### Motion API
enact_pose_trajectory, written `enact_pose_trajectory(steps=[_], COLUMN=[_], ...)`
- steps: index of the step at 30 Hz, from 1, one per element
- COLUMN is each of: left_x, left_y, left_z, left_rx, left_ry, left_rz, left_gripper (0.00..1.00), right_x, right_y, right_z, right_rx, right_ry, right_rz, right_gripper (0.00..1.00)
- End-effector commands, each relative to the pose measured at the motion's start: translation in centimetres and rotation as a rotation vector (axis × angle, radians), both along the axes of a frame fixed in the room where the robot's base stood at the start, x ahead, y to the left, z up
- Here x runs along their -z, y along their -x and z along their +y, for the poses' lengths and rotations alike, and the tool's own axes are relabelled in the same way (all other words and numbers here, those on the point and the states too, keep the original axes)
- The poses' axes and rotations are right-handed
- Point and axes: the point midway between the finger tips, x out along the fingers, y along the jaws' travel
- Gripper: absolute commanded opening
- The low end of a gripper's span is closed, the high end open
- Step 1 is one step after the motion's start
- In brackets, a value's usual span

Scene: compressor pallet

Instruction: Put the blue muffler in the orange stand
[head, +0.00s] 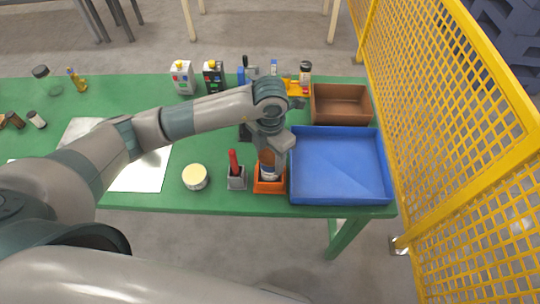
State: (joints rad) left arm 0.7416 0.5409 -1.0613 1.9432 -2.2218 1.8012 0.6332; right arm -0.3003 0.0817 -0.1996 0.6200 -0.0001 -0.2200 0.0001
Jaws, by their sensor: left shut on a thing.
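The orange stand (269,188) is on the green table near its front edge, left of the blue tray. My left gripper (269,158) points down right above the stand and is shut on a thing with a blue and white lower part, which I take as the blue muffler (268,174). Its lower end is at the stand's opening, and the stand's rim hides its bottom. I cannot tell whether it rests on the stand's floor. The gripper and wrist cover its upper part. My right gripper is not in view.
The blue tray (340,201) is empty and close to the stand's right. A grey holder with a red-handled thing (233,164) stands close on the left, with a round cream tub (195,177) beyond. A brown box (342,91) is behind. Yellow mesh fencing (440,110) borders the right.

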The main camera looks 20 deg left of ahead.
Motion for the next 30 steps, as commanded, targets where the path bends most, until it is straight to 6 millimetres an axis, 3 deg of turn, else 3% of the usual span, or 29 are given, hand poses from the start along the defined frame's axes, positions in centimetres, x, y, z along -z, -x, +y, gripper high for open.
enact_pose_trajectory(steps=[8, 9, 11, 25, 30], left_x=[0.4, 0.2, 0.2, -0.2, -1.8], left_y=[0.0, 0.0, 0.0, 0.0, -0.1], left_z=[0.0, 0.0, 0.0, 0.0, -0.1], left_rx=[0.0, 0.0, 0.0, 0.0, 0.002], left_ry=[0.0, 0.0, 0.0, 0.0, 0.002], left_rz=[-0.001, 0.0, 0.0, -0.001, -0.003], left_gripper=[0.14, 0.58, 0.68, 0.68, 0.68], right_x=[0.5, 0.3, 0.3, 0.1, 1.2], right_y=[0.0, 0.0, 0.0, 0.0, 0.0], right_z=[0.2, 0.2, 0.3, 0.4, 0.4], right_rx=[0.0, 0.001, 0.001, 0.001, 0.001], right_ry=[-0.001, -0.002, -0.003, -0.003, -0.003], right_rz=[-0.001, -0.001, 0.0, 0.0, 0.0], right_gripper=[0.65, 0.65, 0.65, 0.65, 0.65])
